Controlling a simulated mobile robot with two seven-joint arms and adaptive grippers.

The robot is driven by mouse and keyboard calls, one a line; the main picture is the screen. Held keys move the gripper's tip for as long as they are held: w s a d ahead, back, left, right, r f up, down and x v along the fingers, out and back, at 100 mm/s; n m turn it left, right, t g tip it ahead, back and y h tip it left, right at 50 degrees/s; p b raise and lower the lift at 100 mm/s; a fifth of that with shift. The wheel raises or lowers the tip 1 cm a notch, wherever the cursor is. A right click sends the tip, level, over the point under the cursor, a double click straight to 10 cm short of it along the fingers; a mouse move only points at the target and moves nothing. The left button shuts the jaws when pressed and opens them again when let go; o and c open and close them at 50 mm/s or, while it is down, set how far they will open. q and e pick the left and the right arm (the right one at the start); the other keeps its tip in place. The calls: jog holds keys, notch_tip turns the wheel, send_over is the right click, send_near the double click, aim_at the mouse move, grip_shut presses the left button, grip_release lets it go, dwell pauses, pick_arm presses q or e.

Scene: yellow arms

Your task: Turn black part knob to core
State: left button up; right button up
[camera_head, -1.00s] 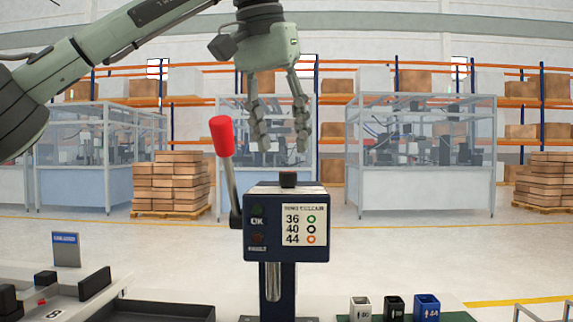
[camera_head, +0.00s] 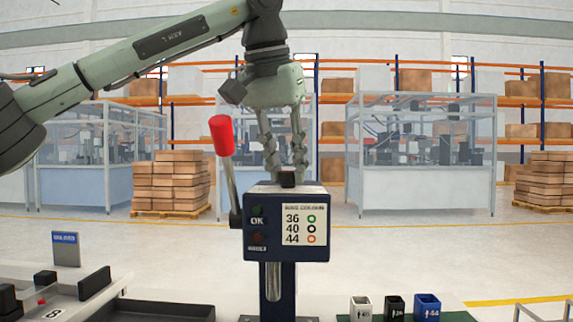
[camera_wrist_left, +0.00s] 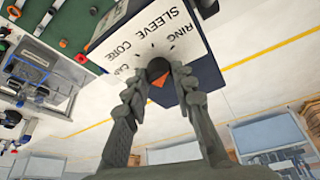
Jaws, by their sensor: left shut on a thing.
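The black knob (camera_head: 288,180) sits on top of the dark blue press head (camera_head: 255,232). My left gripper (camera_head: 287,168) reaches down from above, its fingertips shut around the knob. In the left wrist view the knob (camera_wrist_left: 158,68) is between the fingertips (camera_wrist_left: 159,80), with an orange mark beside it. The white dial plate (camera_wrist_left: 135,40) reads RING, SLEEVE, CORE and a partly covered word like CAP. Fingers cover part of the knob, so I cannot tell which label it points to. My right gripper is not in view.
A red-handled lever (camera_head: 222,135) stands at the press head's left. Three small bins, white (camera_head: 361,309), black (camera_head: 394,309) and blue (camera_head: 427,308), stand at the right. A dark tray (camera_head: 165,309) lies at the lower left. The air right of the press is clear.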

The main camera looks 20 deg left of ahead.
pick_arm(q)
grip_shut()
jog(key=shift+n, duration=0.3)
jog(key=n+y, duration=0.1)
jog(key=n, duration=0.2)
jog(key=shift+d+n+y, duration=0.15)
jog(key=shift+n+y, duration=0.15)
jog(key=shift+y, duration=0.1)
jog(key=n, duration=0.2)
jog(key=n+y, duration=0.1)
jog(key=n, duration=0.1)
jog(key=shift+w+r+n+g+y, duration=0.1)
jog(key=shift+n+g+y, duration=0.2)
jog(key=shift+g, duration=0.1)
jog(key=n+g+y, duration=0.1)
jog(key=n, duration=0.3)
jog(key=shift+w+d, duration=0.1)
jog(key=shift+d, duration=0.05)
jog(key=shift+w+n+g+y, duration=0.15)
jog(key=shift+n+g, duration=0.35)
jog(key=shift+n, duration=0.7)
jog(key=shift+s+n+g+y, duration=0.1)
jog(key=shift+n+g+y, duration=0.3)
jog(key=shift+n, duration=0.8)
jog(key=shift+h, duration=0.25)
jog(key=o, duration=0.9)
grip_release()
